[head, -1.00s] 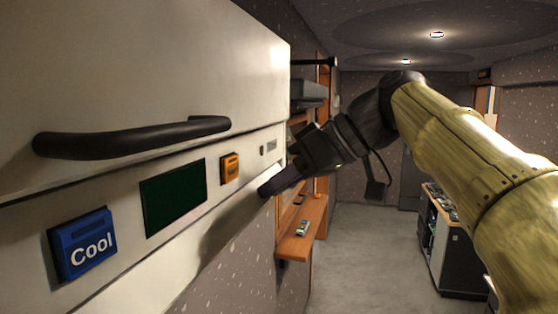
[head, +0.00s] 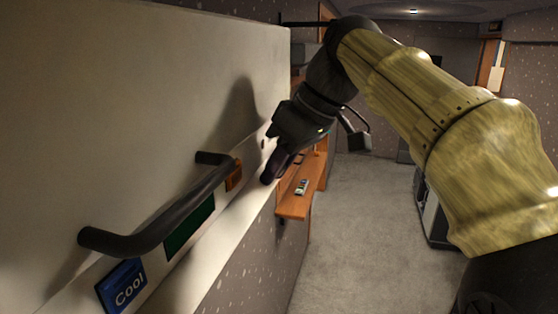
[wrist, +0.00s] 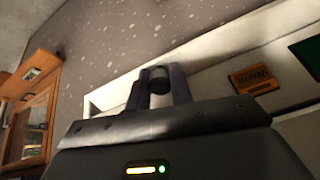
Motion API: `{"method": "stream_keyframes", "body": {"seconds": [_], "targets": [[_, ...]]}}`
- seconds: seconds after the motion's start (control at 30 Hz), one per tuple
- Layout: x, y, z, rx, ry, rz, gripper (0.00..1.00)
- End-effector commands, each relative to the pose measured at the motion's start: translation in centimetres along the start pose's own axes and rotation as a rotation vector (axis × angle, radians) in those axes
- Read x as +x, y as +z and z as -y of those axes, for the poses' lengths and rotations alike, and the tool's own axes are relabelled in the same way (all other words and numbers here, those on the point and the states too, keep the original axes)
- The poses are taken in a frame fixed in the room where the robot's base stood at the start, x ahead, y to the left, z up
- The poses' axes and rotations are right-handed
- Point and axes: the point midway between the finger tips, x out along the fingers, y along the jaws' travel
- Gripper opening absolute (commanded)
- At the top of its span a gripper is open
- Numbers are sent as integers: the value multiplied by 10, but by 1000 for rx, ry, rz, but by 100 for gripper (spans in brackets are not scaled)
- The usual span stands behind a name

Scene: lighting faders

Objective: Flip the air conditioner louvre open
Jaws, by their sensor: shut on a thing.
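The air conditioner is a white unit on the left wall. Its large front panel (head: 130,100) carries a black bar handle (head: 150,225). I cannot tell for certain which part is the louvre. My gripper (head: 270,176) is at the unit's far right end, to the right of the bar handle and clear of it. In the wrist view my gripper (wrist: 157,90) has its fingers closed on both sides of a short dark cylindrical piece (wrist: 157,76), close to the unit's white edge. What this piece is fixed to is hidden.
A blue "Cool" button (head: 124,287), a dark green display (head: 188,228) and an orange button (head: 234,176), marked "Warm" in the wrist view (wrist: 253,79), line the lower strip. A wooden shelf (head: 292,207) stands beyond.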

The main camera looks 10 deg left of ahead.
Motion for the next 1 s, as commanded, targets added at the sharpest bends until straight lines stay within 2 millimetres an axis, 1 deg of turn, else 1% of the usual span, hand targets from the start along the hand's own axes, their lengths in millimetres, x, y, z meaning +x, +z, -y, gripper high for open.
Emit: {"method": "stream_keyframes", "body": {"seconds": [0.23,0.27,0.3,0.37,0.63,0.77,0.87,1.0], "targets": [[1,0,0,1,0,1,0],[1,0,0,0,0,1,26],[1,0,0,1,0,1,34],[0,0,0,1,0,1,44],[0,0,0,0,0,-1,44],[-5,0,0,0,1,-2,44],[-14,-1,-1,0,1,-3,44],[-33,0,-1,0,3,-4,44]]}}
